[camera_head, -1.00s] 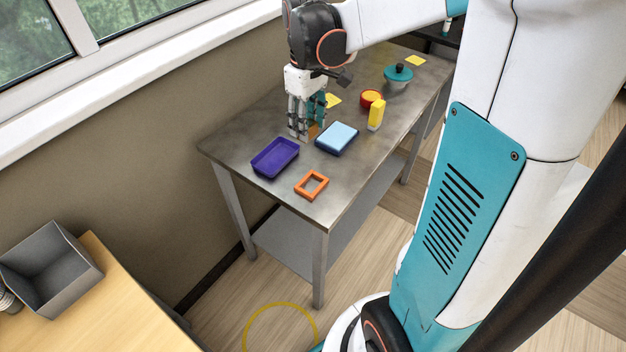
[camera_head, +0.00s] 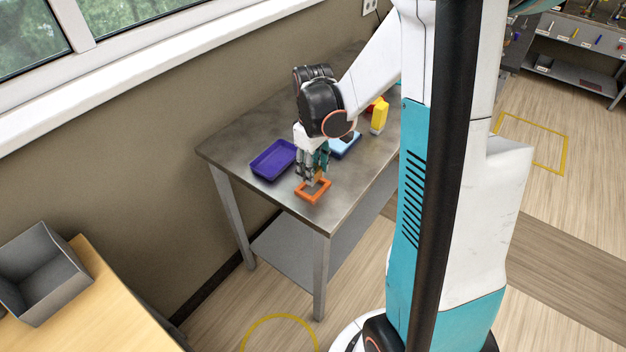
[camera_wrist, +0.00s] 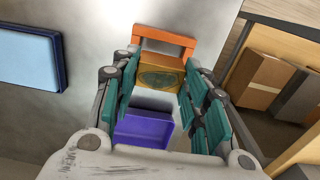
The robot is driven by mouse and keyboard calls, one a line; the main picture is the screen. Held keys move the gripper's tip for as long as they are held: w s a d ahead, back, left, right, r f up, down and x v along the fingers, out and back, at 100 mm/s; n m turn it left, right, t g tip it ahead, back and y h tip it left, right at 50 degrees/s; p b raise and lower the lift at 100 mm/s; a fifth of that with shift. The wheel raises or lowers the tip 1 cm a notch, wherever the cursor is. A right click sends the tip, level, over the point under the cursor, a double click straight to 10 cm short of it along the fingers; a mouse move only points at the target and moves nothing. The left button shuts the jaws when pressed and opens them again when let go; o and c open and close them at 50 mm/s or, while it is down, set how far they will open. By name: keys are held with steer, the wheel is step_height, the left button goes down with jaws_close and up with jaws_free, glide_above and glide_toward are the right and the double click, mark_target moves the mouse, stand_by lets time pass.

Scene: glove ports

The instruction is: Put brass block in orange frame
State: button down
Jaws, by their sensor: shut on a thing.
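The brass block (camera_wrist: 162,76) is held between the teal-padded fingers of my gripper (camera_wrist: 160,82), its round-marked face toward the wrist camera. The orange frame (camera_wrist: 166,38) shows in the wrist view as a bar with two side arms, just beyond the block. In the head view, my gripper (camera_head: 313,178) points down over the orange frame (camera_head: 305,198), which lies flat near the table's front corner. The block is mostly hidden by the fingers there. I cannot tell whether its lower end is inside the frame opening or just above it.
A purple tray (camera_head: 273,160) lies left of the frame on the metal table (camera_head: 232,150). The table's front edge is close to the frame.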

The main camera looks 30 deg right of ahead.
steer(key=shift+f+b, duration=0.65)
steer(key=shift+f, duration=1.35)
steer(key=shift+f, duration=0.15)
steer(key=c, duration=0.9)
jaws_free()
steer(key=shift+c, duration=0.2)
step_height(320, 180, up, 12)
steer(key=p, duration=0.4)
steer(key=shift+r, duration=0.2)
